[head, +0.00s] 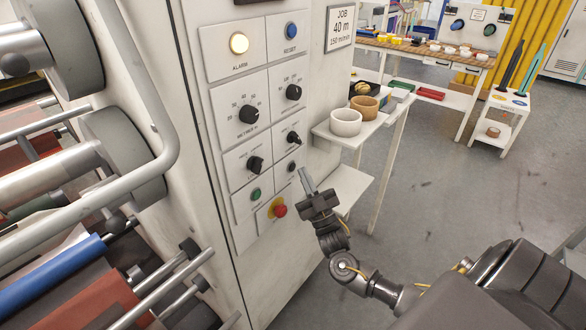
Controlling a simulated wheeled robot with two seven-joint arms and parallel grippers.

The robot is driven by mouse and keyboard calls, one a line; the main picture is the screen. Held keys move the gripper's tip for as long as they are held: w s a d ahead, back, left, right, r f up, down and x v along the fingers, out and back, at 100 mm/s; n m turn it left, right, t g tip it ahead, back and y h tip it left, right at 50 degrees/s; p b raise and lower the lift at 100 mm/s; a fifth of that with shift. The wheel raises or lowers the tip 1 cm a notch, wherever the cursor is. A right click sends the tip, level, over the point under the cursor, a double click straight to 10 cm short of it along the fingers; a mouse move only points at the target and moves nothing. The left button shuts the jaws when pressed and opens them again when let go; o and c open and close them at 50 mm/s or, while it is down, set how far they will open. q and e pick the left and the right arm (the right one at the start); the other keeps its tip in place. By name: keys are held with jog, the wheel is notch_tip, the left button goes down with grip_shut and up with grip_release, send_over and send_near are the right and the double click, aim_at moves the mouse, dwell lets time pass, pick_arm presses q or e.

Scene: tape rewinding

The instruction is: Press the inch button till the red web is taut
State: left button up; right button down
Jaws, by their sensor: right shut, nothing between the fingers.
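The machine's control panel (233,160) stands left of centre. A small dark button (291,167) sits low on its right side, and a green button (256,194) is lower left of it. Their labels are too small to read, so I cannot tell which is the inch button. My right gripper (306,180) is shut and empty, pointing up just right of the dark button; I cannot tell whether it touches the panel. Red web (98,304) shows among the rollers at lower left, and more red material (60,152) shows higher up. Its tension is unclear. My left gripper is out of view.
Black dials (250,114) and a lit alarm lamp (239,43) are above. A small shelf (352,188) stands close on the right. Grey floor (440,190) is open beyond.

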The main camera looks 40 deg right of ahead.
jog(key=shift+w, duration=0.15)
jog(key=shift+w+a, duration=0.1)
jog(key=shift+w, duration=0.2)
dwell(0.3)
jog(key=shift+w+a, duration=0.1)
jog(key=shift+w, duration=0.25)
jog(key=shift+s, duration=0.2)
dwell(0.4)
jog(key=shift+s+d, duration=0.2)
jog(key=shift+s, duration=0.4)
